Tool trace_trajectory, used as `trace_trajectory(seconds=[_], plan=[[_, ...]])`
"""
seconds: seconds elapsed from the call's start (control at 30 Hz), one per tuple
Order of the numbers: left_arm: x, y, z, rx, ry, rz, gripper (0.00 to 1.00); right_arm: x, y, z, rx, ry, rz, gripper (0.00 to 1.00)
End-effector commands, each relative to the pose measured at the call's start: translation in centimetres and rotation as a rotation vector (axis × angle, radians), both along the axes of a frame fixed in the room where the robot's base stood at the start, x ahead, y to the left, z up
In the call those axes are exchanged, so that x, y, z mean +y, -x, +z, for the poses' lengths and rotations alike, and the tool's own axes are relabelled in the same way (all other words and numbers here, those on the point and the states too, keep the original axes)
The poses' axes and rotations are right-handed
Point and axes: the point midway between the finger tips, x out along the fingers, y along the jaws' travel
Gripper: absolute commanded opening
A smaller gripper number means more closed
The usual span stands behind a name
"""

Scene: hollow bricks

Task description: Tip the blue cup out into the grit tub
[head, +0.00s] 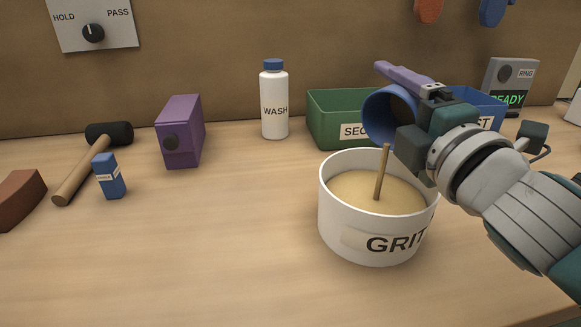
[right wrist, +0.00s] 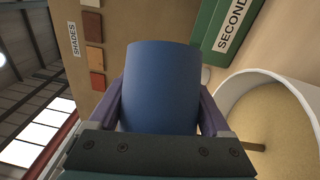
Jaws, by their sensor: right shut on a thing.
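The blue cup (head: 376,117) is tilted onto its side above the back rim of the white grit tub (head: 345,225), its mouth facing left. My right gripper (head: 398,98) is shut on it; in the right wrist view the cup (right wrist: 162,85) sits between the two purple fingers (right wrist: 162,108). The cup's inside looks dark, and I cannot tell whether anything is in it. The tub holds pale tan grit (head: 350,191) with a wooden stick (head: 381,175) standing in it. The tub also shows in the right wrist view (right wrist: 235,92). My left gripper is not in view.
Behind the tub stand a green SECOND bin (head: 335,108) and a blue bin (head: 480,98). The front-left table is clear.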

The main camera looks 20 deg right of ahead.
Motion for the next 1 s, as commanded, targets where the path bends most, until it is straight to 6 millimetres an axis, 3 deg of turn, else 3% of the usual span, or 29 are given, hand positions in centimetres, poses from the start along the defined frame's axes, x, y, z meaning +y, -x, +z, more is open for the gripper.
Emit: trace_trajectory(seconds=[0.23, 0.83, 1.0], plan=[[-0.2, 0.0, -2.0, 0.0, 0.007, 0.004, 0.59, 0.4, 0.2, 0.1, -0.042, 0.108, -0.001, 0.1], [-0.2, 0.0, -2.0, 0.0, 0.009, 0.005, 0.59, 0.5, 0.2, 0.5, -0.049, 0.128, 0.0, 0.09], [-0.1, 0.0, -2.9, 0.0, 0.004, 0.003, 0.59, 0.6, 0.2, 0.3, -0.063, 0.166, 0.0, 0.09]])
